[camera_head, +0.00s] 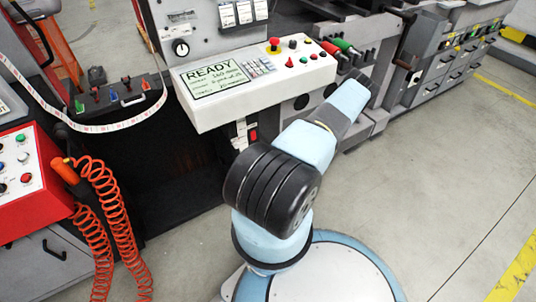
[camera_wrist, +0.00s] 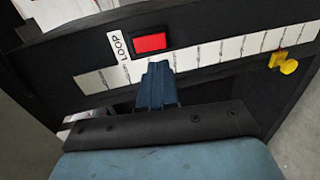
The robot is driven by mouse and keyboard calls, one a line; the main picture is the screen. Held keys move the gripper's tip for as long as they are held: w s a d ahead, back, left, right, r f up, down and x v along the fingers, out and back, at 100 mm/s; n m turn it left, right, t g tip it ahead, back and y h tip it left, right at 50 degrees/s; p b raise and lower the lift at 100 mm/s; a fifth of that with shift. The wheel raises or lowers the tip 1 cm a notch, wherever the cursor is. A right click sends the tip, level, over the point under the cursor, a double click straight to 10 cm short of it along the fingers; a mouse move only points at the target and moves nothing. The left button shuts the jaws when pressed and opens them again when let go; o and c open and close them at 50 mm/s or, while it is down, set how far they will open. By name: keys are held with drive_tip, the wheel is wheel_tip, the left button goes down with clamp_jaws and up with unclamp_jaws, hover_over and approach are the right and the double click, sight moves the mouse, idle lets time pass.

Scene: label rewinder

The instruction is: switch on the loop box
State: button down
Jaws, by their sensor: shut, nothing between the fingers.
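The loop box shows in the wrist view as a dark panel (camera_wrist: 215,40) with a white "LOOP" label (camera_wrist: 119,46) and a red rectangular rocker switch (camera_wrist: 151,43) beside it. My gripper (camera_wrist: 158,66) is shut and empty, its blue fingertips just below the red switch in the picture. I cannot tell whether the fingertips touch the panel. Whether the switch is on or off is not clear. In the head view, a small red switch (camera_head: 253,135) shows below the white console; my arm hides the area to its right, and my gripper is out of sight there.
A white marked strip (camera_wrist: 215,53) runs along the panel below the switch, with a yellow knob (camera_wrist: 288,66) at right. In the head view, the white READY console (camera_head: 215,112) overhangs the switch. A red control box (camera_head: 35,178) and coiled orange hose (camera_head: 115,215) stand left. Floor at right is clear.

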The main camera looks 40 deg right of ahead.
sight(254, 138)
drive_tip(key=x, duration=0.8)
drive_tip(key=shift+w, duration=0.15)
